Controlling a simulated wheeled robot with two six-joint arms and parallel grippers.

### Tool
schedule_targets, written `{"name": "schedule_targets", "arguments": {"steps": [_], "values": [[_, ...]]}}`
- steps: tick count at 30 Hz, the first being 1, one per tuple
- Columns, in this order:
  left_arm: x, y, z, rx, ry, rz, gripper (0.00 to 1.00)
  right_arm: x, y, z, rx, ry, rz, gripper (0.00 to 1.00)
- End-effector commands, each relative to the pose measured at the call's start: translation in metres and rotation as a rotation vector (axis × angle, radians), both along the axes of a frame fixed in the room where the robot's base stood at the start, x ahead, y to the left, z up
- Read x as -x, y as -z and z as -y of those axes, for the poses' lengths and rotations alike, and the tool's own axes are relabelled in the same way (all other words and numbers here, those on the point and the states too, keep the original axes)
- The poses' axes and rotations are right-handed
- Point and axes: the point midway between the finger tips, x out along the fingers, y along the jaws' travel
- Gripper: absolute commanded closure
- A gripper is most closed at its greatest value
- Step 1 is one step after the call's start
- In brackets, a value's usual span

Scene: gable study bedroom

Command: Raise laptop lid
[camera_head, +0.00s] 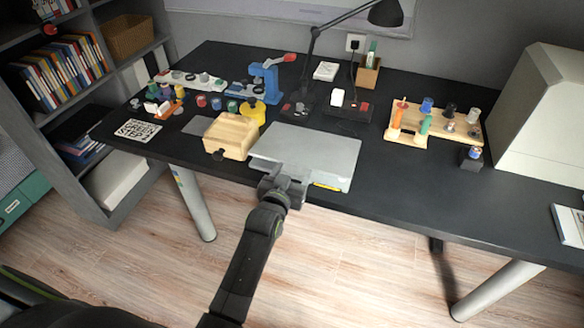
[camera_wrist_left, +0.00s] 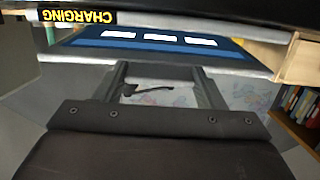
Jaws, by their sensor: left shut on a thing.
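The laptop is at the desk's front edge; its grey lid (camera_head: 318,150) looks nearly flat in the head view. A yellow strip (camera_head: 327,187) shows at its front. My left gripper (camera_head: 283,186) is at the lid's front left corner, shut on the lid. In the left wrist view my left gripper (camera_wrist_left: 163,78) has its fingers reaching to a pale edge below a blue panel with white rectangles (camera_wrist_left: 160,40). A yellow CHARGING label (camera_wrist_left: 78,16) shows upside down beside it. The lid's exact angle is hard to tell. My right gripper is not in view.
A wooden box (camera_head: 231,136) stands close to the lid's left side, with a yellow pot (camera_head: 253,110) behind. A black lamp (camera_head: 312,62) stands behind the laptop. A wooden rack (camera_head: 430,126) with several coloured pieces is to the right. The desk (camera_head: 400,185) is clear right of the laptop.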

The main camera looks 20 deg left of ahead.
Motion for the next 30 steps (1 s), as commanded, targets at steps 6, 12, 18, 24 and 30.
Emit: {"name": "schedule_targets", "arguments": {"steps": [6,12,18,24,30], "values": [[-0.005,-0.028,0.0,-0.006,0.001,-0.076,0.77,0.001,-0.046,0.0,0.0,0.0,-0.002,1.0],[-0.01,-0.045,0.0,-0.008,0.001,-0.149,0.77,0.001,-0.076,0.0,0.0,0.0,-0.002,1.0],[-0.017,-0.059,0.001,-0.01,0.001,-0.22,0.77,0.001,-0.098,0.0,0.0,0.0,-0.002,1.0],[-0.023,-0.071,0.001,-0.009,0.001,-0.218,0.78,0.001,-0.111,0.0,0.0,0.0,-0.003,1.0],[-0.029,-0.08,0.001,-0.01,0.001,-0.213,0.78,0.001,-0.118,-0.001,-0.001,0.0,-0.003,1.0]]}}
